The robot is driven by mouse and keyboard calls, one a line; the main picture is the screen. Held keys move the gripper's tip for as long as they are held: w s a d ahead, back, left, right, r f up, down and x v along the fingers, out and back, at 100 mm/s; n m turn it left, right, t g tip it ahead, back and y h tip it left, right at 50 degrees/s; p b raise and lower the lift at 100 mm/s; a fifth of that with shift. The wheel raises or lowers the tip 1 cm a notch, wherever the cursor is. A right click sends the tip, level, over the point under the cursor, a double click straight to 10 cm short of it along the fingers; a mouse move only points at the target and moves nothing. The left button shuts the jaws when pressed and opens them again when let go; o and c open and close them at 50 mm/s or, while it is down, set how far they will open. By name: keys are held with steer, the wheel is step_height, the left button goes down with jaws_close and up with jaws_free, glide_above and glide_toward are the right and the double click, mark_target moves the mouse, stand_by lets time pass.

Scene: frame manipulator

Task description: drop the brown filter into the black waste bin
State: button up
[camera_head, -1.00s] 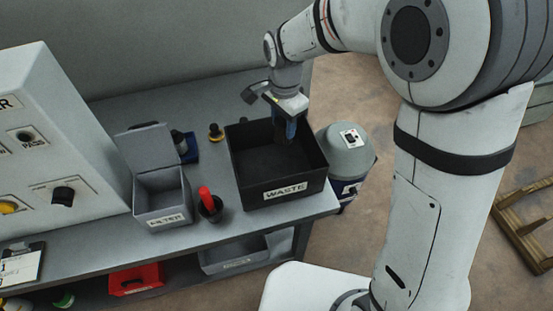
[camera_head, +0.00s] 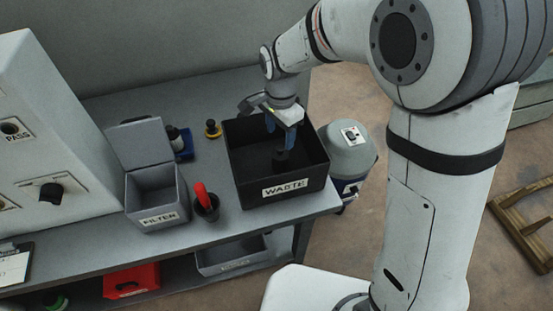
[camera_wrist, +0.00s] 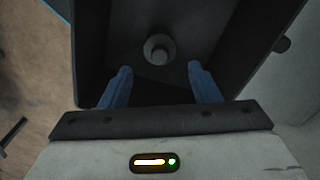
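The black waste bin (camera_head: 249,187) stands at the right end of the bench, labelled WASTE. My gripper (camera_head: 280,135) is over the bin's opening with its blue fingers spread. In the wrist view my gripper (camera_wrist: 160,82) is open, with nothing between the fingertips. A dark round piece with a small knob (camera_wrist: 158,50), apparently the filter, shows beyond the fingertips inside the bin. It also shows in the head view (camera_head: 281,160) below the fingers, looking dark rather than clearly brown. I cannot tell whether it rests on the bin floor.
A grey open-lidded FILTER box (camera_head: 158,196) stands left of the bin. A dark cup with a red-handled tool (camera_head: 205,203) sits between them. A grey canister (camera_head: 347,155) is right of the bin.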

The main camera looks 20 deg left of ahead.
steer(key=shift+o, duration=0.8)
step_height(320, 180, up, 8)
steer(key=shift+b, duration=0.45)
steer(key=shift+f, duration=0.1)
steer(key=s+d+r+n+t, duration=0.1)
steer(key=s+d+r+n, duration=0.1)
steer(key=d, duration=0.6)
steer(key=s+d+r+n, duration=0.1)
steer(key=s+d+r, duration=0.1)
steer(key=d, duration=0.6)
steer(key=s+d+f+n+t, duration=0.1)
steer(key=s+d+n, duration=0.3)
steer(key=s+d, duration=0.6)
steer(key=shift+d+f+t, duration=0.4)
steer(key=shift+d+t, duration=0.2)
steer(key=shift+d, duration=0.25)
